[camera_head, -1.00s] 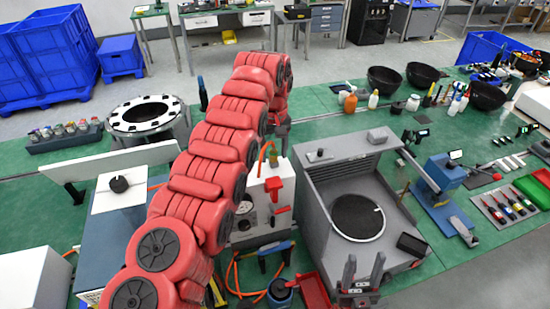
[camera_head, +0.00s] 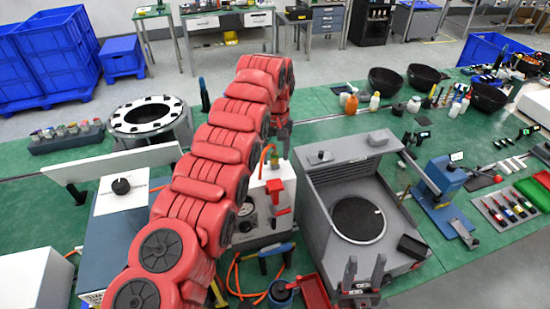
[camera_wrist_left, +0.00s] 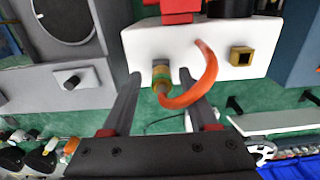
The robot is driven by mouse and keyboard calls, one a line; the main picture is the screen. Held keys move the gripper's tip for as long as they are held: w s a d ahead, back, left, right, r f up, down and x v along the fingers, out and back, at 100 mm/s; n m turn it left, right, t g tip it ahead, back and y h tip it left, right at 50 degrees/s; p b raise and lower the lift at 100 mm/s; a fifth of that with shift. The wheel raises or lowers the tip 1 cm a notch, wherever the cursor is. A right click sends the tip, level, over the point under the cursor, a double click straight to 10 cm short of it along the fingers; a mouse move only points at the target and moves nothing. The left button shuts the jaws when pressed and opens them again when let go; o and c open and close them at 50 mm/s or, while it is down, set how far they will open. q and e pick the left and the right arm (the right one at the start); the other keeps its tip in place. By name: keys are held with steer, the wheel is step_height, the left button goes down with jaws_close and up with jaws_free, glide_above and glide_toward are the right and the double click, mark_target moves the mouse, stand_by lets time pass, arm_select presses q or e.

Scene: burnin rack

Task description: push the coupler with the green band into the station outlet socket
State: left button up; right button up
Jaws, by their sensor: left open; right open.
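The coupler with the green band (camera_wrist_left: 161,76) stands at the face of the white station box (camera_wrist_left: 140,45), with an orange hose (camera_wrist_left: 206,70) looping from it to the same face. In the head view the coupler (camera_head: 275,157) shows just below my left gripper (camera_head: 281,143). My left gripper is open in the left wrist view (camera_wrist_left: 160,78); its fingers lie on either side of the coupler, with gaps. How deep the coupler sits is hidden. A square brass socket (camera_wrist_left: 242,56) is on the same face, beside the hose. My right gripper (camera_head: 361,279) is open and empty at the bottom.
A grey machine with a round dark plate (camera_head: 357,220) stands right of the station box. A red-handled valve (camera_head: 275,192) and a gauge are on the box's front. A blue box with a black knob (camera_head: 121,187) is at left. Orange hose (camera_head: 237,278) lies on the green table in front.

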stand_by(0.3)
arm_select(q)
steer(key=shift+a+b, duration=0.1)
steer(key=shift+b, duration=0.4)
jaws_close()
stand_by(1.2)
steer(key=shift+r, duration=0.1)
